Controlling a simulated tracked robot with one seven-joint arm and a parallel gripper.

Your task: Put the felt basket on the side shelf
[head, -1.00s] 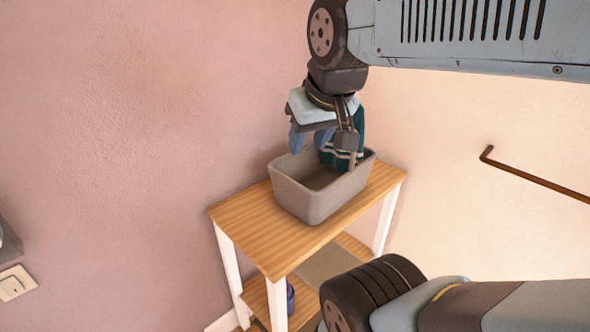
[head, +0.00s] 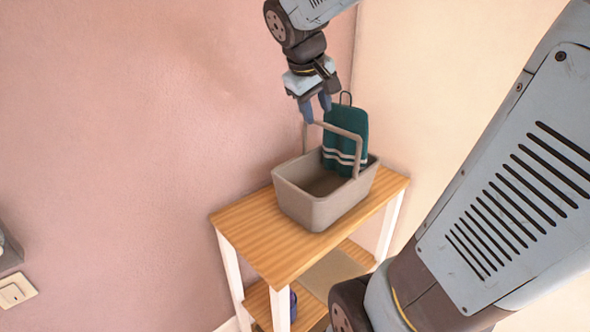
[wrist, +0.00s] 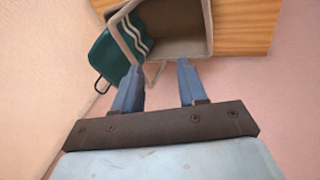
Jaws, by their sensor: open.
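The felt basket (head: 313,205) is grey-beige with an upright hoop handle (head: 338,131). It stands upright on the wooden top of the side shelf (head: 262,235). My gripper (head: 317,110) is above the basket near the top of the handle, with its fingers apart and nothing held between them. In the wrist view my two blue fingers (wrist: 160,85) are spread, and the basket (wrist: 183,48) shows beyond their tips with its inside visible. Whether a finger touches the handle I cannot tell.
A green striped cloth item with a loop (head: 345,135) is upright at the basket's back right side, and shows in the wrist view (wrist: 118,55). A lower shelf (head: 330,272) holds a dark blue object (head: 293,305). Pink wall is close behind. The tabletop's front left is bare.

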